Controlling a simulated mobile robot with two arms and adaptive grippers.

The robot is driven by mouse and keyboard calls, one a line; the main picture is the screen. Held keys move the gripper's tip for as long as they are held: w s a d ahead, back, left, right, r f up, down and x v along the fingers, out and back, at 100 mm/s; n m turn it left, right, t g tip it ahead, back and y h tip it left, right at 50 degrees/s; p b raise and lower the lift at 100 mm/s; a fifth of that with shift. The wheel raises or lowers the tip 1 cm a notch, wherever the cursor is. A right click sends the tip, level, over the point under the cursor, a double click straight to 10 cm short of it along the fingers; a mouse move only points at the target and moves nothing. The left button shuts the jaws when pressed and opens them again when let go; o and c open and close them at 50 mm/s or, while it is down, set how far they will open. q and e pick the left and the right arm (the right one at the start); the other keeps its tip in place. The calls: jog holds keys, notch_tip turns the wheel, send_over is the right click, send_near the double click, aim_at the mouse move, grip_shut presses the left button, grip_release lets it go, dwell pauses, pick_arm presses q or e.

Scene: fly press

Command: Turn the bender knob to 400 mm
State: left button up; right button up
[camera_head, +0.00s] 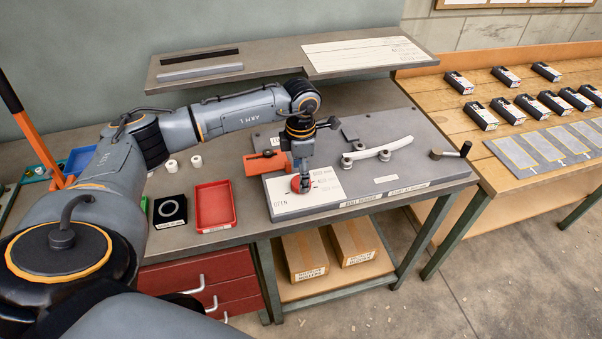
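The bender knob (296,186) is red and sits on a white dial plate (330,186) at the front of the grey bender board (375,182). The plate has small printed marks and the word OPEN at its left; the other print is too small to read. My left gripper (304,180) points down at the knob, and its fingers overlap the knob in this view. The fingers hide part of the knob and its pointer. I cannot tell whether they are shut on it. My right gripper is not in view.
A curved pale strip (385,150) lies against round posts on the board, with a crank handle (464,150) at right. An orange block (265,163) is left of my gripper. A red tray (215,205) stands left. A raised shelf (270,63) runs behind.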

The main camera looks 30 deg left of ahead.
pick_arm(q)
jog(key=shift+f, duration=1.1)
jog(key=c, duration=1.1)
jog(key=shift+f+m+b, duration=0.15)
jog(key=shift+m+b, duration=1.25)
jog(key=shift+b, duration=0.1)
jog(key=shift+c, duration=0.2)
jog(key=shift+m+b, duration=1.3)
jog(key=shift+m, duration=0.3)
jog(key=shift+r, duration=0.2)
